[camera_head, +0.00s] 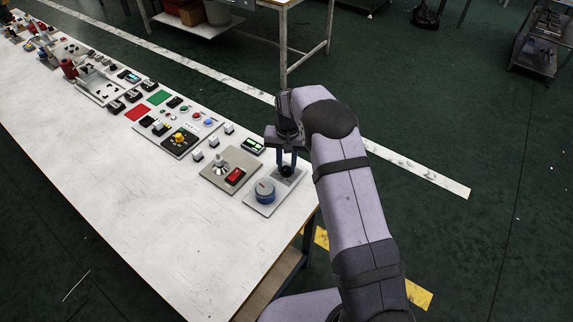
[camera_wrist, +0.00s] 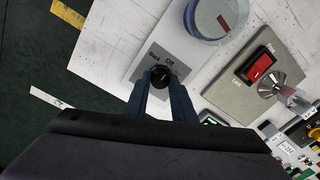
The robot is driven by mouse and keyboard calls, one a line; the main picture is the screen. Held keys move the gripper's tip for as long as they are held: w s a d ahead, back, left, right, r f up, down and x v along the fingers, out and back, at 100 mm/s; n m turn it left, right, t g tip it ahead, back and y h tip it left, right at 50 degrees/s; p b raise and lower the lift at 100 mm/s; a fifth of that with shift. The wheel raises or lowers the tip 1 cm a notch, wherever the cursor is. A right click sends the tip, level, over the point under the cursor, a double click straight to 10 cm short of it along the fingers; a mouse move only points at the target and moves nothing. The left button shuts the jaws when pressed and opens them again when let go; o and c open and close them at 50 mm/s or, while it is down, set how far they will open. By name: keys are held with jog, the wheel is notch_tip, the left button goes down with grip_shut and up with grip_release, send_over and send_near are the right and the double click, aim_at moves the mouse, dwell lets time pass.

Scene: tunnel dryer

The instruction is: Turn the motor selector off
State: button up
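The motor selector (camera_wrist: 160,76) is a small black knob on a light grey plate (camera_wrist: 146,62), with small labels beside it, one reading "Off" and another that looks like "Run". Which label the knob points to is too small to tell. In the camera_head view the selector (camera_head: 287,171) is near the table's front right corner. My gripper (camera_wrist: 161,88) has its two blue fingers on either side of the knob, with a slight gap showing; it also shows from above in the camera_head view (camera_head: 286,161). The fingers look open around the knob; contact is not clear.
A large blue round knob (camera_head: 265,191) shares the plate. Left of it are a plate with a red rocker switch (camera_head: 235,176) and metal lever, a green display (camera_head: 253,146) and a yellow-knobbed black panel (camera_head: 180,141). The white tabletop (camera_head: 130,205) in front is clear.

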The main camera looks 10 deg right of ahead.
aim_at(288, 170)
jog(key=o, duration=0.4)
jog(key=shift+o, duration=0.2)
jog(key=shift+r, duration=0.1)
jog(key=shift+d+r+b, duration=0.1)
jog(key=shift+r+b, duration=0.95)
jog(key=shift+r, duration=2.5)
jog(key=shift+s+r, duration=0.1)
jog(key=shift+s+d+r, duration=0.1)
jog(key=shift+s+r, duration=0.1)
jog(key=shift+s, duration=0.1)
jog(key=s+d+r+n, duration=0.1)
jog(key=s, duration=1.4)
jog(key=s+d+r+n, duration=0.1)
jog(key=s+d+n, duration=0.1)
jog(key=s, duration=1.3)
jog(key=shift+s+d+n, duration=0.15)
jog(key=shift+d+n, duration=0.05)
jog(key=shift+n, duration=0.1)
